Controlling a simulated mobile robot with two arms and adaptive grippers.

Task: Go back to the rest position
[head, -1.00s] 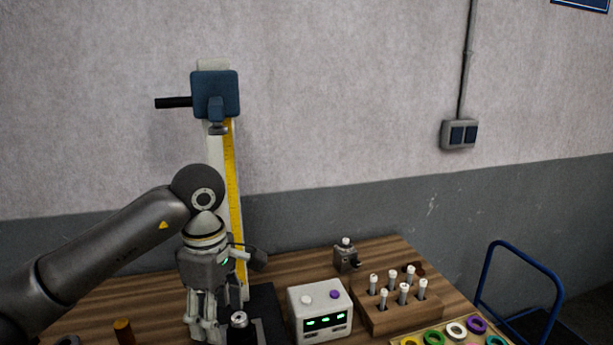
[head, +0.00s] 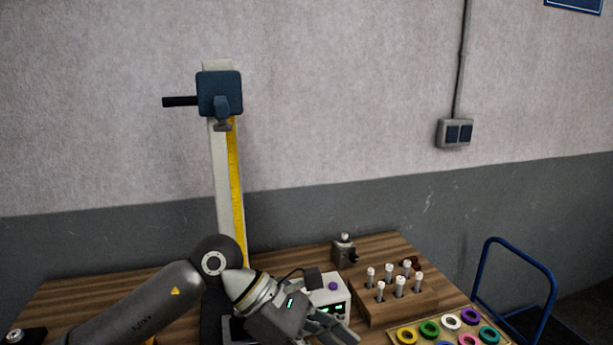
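My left arm comes in from the lower left in the head view. My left gripper (head: 335,328) points down and to the right, low over the wooden table, in front of the white box with a purple button (head: 333,286). It covers much of that box's front. I cannot make out whether its fingers are apart or closed, or whether they hold anything. My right gripper is not in view.
A tall stand with a yellow scale (head: 235,190) and a blue head (head: 219,94) rises behind my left arm. A wooden block with several white-topped pins (head: 370,310) and a tray of coloured rings (head: 405,335) lie to the right. A small grey device (head: 343,250) stands at the back. A blue-railed cart (head: 520,255) is beyond the table.

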